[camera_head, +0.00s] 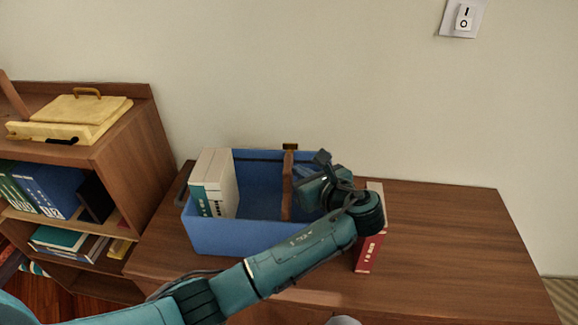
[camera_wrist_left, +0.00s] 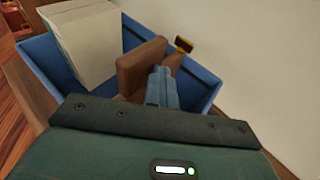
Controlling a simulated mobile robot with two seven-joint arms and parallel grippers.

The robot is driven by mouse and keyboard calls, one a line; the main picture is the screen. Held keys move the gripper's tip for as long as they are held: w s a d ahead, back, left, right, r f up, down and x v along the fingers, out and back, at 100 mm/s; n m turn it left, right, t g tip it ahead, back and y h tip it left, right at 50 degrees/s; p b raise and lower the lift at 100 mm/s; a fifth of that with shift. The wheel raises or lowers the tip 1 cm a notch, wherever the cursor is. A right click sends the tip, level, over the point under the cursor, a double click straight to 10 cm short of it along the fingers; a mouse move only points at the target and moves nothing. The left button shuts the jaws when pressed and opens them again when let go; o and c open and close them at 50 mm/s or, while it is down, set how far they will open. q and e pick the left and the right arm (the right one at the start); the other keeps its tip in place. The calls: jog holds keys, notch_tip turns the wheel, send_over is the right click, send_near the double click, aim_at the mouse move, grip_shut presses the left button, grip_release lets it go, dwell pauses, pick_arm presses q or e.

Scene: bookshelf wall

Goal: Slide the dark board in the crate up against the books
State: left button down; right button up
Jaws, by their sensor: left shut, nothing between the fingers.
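The blue crate (camera_head: 240,238) stands on the brown cabinet top. Pale books (camera_head: 212,178) stand upright at its left end; they also show in the left wrist view (camera_wrist_left: 85,45). The dark brown board (camera_head: 287,190) stands upright across the crate, apart from the books with an empty gap between. It also shows in the left wrist view (camera_wrist_left: 138,68). My left gripper (camera_head: 298,173) is shut and empty, inside the crate on the board's right side. Its blue fingertips (camera_wrist_left: 163,78) are close beside the board; I cannot tell whether they touch. My right gripper is not in view.
A red book (camera_head: 369,252) stands to the right of the crate, partly behind my left arm. The cabinet top (camera_head: 460,240) is clear farther right. The wall is behind.

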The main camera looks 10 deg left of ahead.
pick_arm(q)
jog(key=shift+s+a, duration=0.8)
jog(key=shift+a, duration=6.35)
jog(key=d, duration=0.5)
jog(key=shift+w, duration=0.3)
jog(key=v, duration=1.3)
jog(key=shift+b, duration=0.4)
jog(key=shift+s+d, duration=0.1)
jog(key=shift+d, duration=0.05)
